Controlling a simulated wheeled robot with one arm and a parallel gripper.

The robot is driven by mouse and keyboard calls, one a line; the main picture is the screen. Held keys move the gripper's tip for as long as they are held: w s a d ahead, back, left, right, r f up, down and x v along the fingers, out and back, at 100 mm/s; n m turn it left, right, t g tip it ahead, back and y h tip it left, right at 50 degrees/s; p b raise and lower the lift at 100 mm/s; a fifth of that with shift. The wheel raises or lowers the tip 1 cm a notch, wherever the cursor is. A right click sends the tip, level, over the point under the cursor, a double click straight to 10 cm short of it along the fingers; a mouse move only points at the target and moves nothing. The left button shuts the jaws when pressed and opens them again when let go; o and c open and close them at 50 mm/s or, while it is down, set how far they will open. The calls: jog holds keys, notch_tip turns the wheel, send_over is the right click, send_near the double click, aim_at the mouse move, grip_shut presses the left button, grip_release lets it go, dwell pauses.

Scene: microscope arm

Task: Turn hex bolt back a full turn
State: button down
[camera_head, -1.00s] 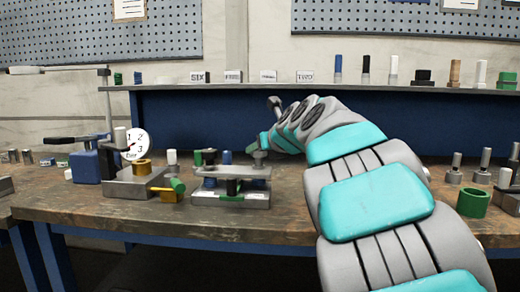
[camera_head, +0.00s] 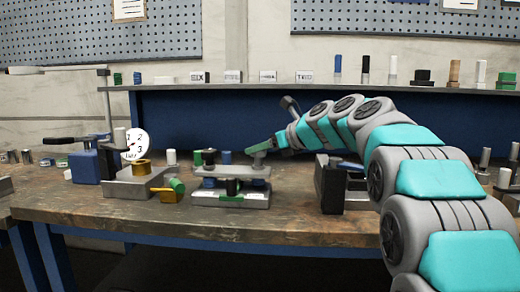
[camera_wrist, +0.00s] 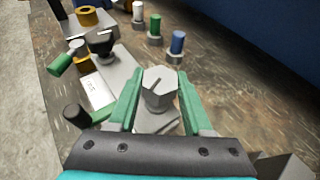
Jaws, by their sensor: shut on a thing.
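The hex bolt (camera_wrist: 159,87) is grey with a six-sided head and a dark line on its top. It stands at the right end of a grey clamp fixture (camera_head: 258,200) on the bench. My gripper (camera_wrist: 157,101) has its green fingers on both sides of the bolt head and is shut on it. In the head view my gripper (camera_head: 262,149) comes in from the right above the fixture's right end, and only a little of the bolt shows below it.
A black block (camera_head: 332,188) stands on the bench right of the fixture, below my arm. A gauge block with a brass ring (camera_head: 141,168) and a yellow piece with a green knob (camera_head: 177,187) stand to the left. Green, white and blue pegs (camera_wrist: 176,42) stand behind the fixture.

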jog(key=shift+f+n+g+y, duration=0.1)
jog(key=shift+n+g+y, duration=0.5)
jog(key=shift+n+g, duration=0.3)
jog(key=shift+c, duration=1.6)
grip_release()
jog(key=v, duration=0.7)
jog(key=shift+d+r, duration=0.2)
jog(key=shift+d, duration=0.2)
